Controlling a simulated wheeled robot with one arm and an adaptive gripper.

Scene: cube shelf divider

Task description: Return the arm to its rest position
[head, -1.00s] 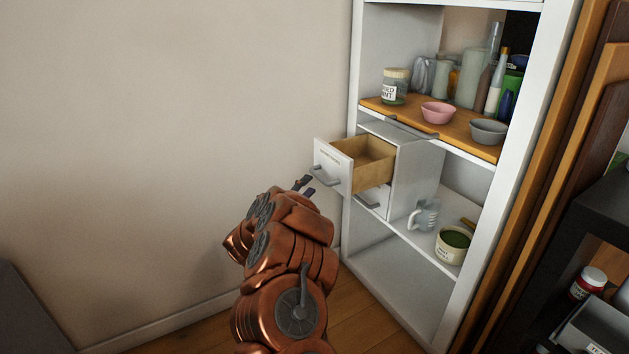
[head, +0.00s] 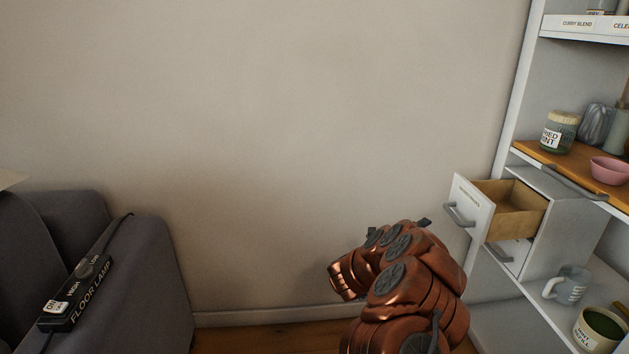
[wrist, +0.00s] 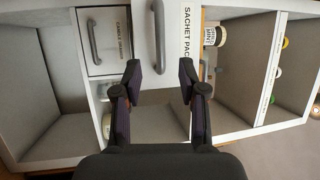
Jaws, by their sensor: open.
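My copper-coloured arm (head: 405,285) is folded low in the middle right of the head view. My gripper (wrist: 160,82) is open in the wrist view, with two dark fingers spread apart and nothing between them. In the head view it is mostly hidden behind the arm. The open drawer (head: 520,205) of the small white cabinet sticks out, up and to the right of the arm, and looks empty. In the wrist view the fingers point towards a labelled white drawer front with a grey handle (wrist: 158,40), apparently apart from it.
The tall white shelf (head: 514,90) holds a jar (head: 560,133), a pink bowl (head: 610,170), a glass mug (head: 567,286) and a green-filled pot (head: 601,328). A dark grey sofa (head: 150,270) with a floor lamp switch (head: 75,300) stands at left. Bare wall lies between.

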